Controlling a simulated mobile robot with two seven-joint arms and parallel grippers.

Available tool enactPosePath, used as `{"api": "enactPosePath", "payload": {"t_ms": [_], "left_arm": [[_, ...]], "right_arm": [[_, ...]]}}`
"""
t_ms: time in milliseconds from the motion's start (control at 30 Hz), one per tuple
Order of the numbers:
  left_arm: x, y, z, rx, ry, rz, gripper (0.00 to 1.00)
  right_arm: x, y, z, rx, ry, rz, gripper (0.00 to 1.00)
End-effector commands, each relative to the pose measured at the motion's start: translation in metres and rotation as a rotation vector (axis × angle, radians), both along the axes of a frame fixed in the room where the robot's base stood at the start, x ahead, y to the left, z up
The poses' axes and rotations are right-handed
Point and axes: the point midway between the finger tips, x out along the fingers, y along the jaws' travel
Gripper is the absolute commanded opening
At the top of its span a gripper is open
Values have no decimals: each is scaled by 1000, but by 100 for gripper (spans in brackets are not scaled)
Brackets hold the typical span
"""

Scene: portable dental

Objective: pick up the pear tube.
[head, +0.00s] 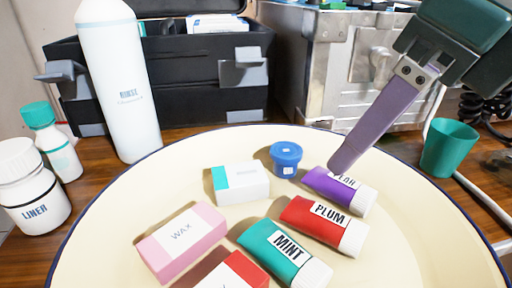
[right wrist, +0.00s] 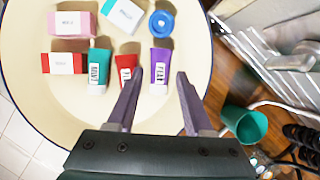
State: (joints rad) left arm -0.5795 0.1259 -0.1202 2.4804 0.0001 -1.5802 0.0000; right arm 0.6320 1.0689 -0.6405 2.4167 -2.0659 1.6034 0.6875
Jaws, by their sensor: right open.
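The purple pear tube (head: 340,190) with a white cap lies on the cream round tray (head: 110,255), behind the red plum tube (head: 324,224). My right gripper (head: 345,162) comes down from the upper right, its finger covering part of the pear label. In the right wrist view, the pear tube (right wrist: 160,68) shows between the open fingers of the right gripper (right wrist: 160,78), with its cap towards the palm. The fingers look empty; whether one touches the tube is unclear. My left gripper is not in view.
Close by on the tray are the teal mint tube (head: 283,250), a blue-lidded jar (head: 286,157), a white-and-teal box (head: 240,183) and a pink wax box (head: 181,242). A green cup (head: 449,147) stands right of the tray. A tall rinse bottle (head: 118,85) stands behind left.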

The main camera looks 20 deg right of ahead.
Motion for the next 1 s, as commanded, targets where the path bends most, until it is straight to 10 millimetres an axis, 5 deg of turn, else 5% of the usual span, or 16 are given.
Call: {"api": "enactPosePath", "payload": {"t_ms": [333, 667, 1000], "left_arm": [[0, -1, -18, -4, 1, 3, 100], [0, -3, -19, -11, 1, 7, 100], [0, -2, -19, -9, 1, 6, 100]], "right_arm": [[17, 6, -45, 2, 3, 1, 51], [21, 7, -50, 3, 0, 2, 50], [21, 7, -50, 2, 1, 2, 12]]}}
